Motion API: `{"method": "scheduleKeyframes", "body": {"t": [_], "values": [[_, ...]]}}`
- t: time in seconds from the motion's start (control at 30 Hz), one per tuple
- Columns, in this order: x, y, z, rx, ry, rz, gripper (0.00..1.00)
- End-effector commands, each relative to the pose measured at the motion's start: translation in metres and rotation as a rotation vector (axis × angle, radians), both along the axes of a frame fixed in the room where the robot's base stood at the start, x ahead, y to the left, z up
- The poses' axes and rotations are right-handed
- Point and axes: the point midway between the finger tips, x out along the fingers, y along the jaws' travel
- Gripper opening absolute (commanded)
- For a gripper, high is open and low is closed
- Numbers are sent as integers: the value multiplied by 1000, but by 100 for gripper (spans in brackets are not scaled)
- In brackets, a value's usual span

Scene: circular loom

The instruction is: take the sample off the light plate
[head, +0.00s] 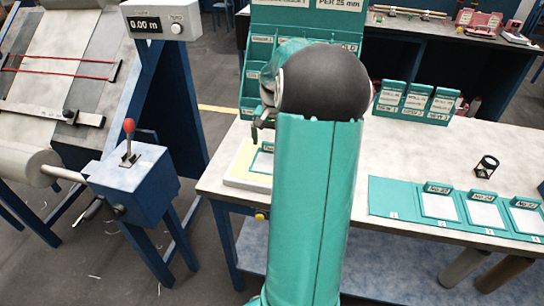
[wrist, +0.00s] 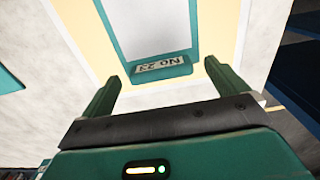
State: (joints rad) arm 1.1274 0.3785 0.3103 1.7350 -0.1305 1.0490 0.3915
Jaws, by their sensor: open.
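In the head view the light plate (head: 236,178) is at the bench's left end, and my arm hides much of the sample (head: 262,162). My gripper (wrist: 165,80) is open and empty. In the wrist view its two fingers straddle the tab end of the sample, apart from it. In the head view my arm mostly hides the gripper.
A teal mat (head: 385,196) with several framed cards lies on the bench's right side, with a small black magnifier (head: 486,166) behind it. A teal card rack (head: 415,103) stands farther back. A blue machine with a red-knobbed lever (head: 129,128) stands left. The bench middle is clear.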

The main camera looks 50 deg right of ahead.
Motion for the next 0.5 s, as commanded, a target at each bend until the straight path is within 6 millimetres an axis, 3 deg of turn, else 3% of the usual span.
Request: {"method": "scheduleKeyframes", "body": {"t": [0.13, 0.37, 0.5], "values": [[0, 0, -16, 1, 0, -1, 98], [0, 0, -17, -1, 0, 0, 98], [0, 0, -17, -1, 0, 0, 73]]}}
